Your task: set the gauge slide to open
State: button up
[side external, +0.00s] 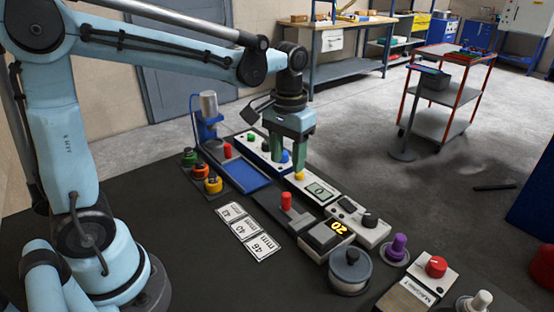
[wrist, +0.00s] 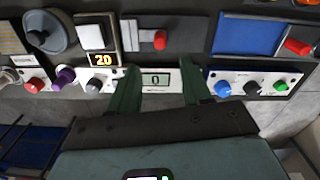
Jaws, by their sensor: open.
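Two slides with red handles show, and no readable label tells which is the gauge slide. One is a dark slide whose red handle (side external: 286,200) stands beside the box lit with "20" (side external: 327,235). In the wrist view this handle (wrist: 160,40) lies just ahead of my fingertips, at the end of a pale bar. The other red handle (side external: 227,150) is at the blue plate (side external: 243,174). My gripper (side external: 287,168) is open, pointing down over the white panel row, apart from both red handles. In the wrist view my gripper (wrist: 160,64) straddles the panel display reading "0" (wrist: 156,80).
A yellow knob (side external: 299,176) stands close below one finger. A blue knob (wrist: 222,89) and a black knob (wrist: 252,88) lie right of the fingers. A grey drum (side external: 350,270), a purple knob (side external: 397,246) and printed cards (side external: 247,232) are nearby. Dark bench is clear left of the cards.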

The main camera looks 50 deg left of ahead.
aim_at(286, 194)
notch_tip(286, 194, down, 12)
jog(key=shift+r, duration=0.2)
dwell(0.4)
jog(key=shift+c, duration=0.4)
grip_shut()
